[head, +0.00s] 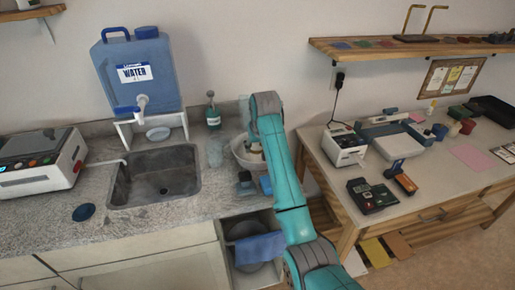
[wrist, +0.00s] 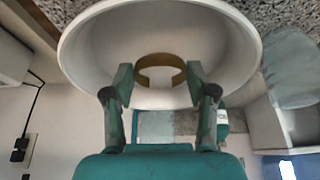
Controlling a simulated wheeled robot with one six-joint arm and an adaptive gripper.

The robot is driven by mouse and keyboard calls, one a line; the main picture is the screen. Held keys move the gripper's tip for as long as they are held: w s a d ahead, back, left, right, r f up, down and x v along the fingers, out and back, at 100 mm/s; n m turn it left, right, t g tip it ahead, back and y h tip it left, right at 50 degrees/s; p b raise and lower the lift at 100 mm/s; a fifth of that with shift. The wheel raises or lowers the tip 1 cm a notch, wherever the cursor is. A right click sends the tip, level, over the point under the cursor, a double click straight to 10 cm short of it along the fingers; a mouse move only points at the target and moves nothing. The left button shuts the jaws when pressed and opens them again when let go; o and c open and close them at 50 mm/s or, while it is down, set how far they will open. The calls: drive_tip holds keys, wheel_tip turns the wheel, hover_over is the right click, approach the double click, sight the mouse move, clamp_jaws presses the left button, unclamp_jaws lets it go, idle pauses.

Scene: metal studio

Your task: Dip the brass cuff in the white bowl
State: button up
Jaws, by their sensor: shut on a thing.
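The brass cuff (wrist: 160,62) is a gold-brown open band between the fingertips of my gripper (wrist: 160,80) in the wrist view. My gripper is shut on it, one finger on each side. The white bowl (wrist: 80,55) fills the upper middle of the wrist view, and the cuff appears against its inside. I cannot tell whether the cuff touches the bowl's bottom. In the head view the white bowl (head: 238,152) is on the counter's right end, partly hidden by my teal arm. The cuff is hidden there.
A sink (head: 155,178) lies left of the bowl, with a blue water jug (head: 140,85) above it. A green soap bottle (head: 212,115) stands behind. A wooden worktable (head: 430,180) with a scale and boxes is at right. A blue cloth (head: 258,247) hangs below the counter.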

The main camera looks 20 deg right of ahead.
drive_tip(key=shift+f, duration=0.7)
idle(2.2)
drive_tip(key=shift+r, duration=0.1)
idle(0.3)
wheel_tip(320, 180, up, 8)
idle(1.2)
idle(1.7)
idle(0.6)
idle(0.8)
